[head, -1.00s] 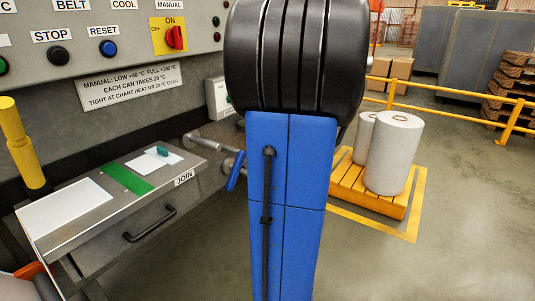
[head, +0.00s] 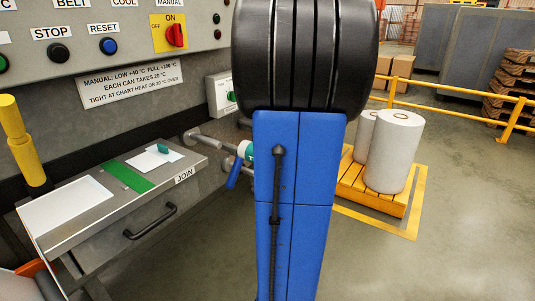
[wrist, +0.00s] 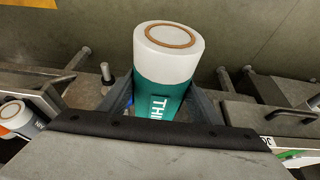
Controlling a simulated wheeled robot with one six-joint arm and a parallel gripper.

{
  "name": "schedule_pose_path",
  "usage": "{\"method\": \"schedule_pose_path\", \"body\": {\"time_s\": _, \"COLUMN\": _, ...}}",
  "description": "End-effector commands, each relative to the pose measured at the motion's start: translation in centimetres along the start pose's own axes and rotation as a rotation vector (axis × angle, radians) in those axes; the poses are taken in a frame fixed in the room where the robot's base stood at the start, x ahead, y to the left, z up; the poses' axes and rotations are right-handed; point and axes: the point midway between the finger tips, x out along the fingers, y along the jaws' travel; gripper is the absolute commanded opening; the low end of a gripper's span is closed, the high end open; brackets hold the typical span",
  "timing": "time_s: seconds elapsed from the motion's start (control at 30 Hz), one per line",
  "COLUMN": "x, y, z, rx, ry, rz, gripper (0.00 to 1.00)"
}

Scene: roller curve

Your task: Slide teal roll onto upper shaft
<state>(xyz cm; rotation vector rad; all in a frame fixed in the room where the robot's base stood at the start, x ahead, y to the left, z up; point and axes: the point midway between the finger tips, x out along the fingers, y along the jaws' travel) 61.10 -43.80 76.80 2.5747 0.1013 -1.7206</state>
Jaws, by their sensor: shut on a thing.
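The teal roll (wrist: 165,80) has a white end with a brown core ring and a teal wrap with white lettering. My gripper (wrist: 160,102) is shut on it, one dark finger on each side. In the head view a sliver of the teal roll (head: 249,151) shows at the left edge of my blue arm; the rest is hidden. The upper shaft (head: 208,139) is a grey bar sticking out from the machine wall. Its free end is close to the roll in the picture; I cannot tell whether they touch or line up.
A blue lever (head: 235,172) is beside the lower shaft, close to the roll. The JOIN table (head: 190,165) stands left of the shafts. Another roll (wrist: 18,118) shows at the left of the wrist view. White rolls on a yellow pallet (head: 380,203) stand right. The floor between is clear.

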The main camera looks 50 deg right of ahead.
Motion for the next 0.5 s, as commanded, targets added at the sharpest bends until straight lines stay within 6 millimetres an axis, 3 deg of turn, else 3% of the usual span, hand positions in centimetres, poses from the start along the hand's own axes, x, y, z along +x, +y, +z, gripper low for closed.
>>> {"method": "schedule_pose_path", "body": {"time_s": 0.5, "x": 2.7, "y": 0.0, "z": 0.2, "rx": -0.001, "ry": 0.000, "rz": 0.001, "gripper": 0.21}}
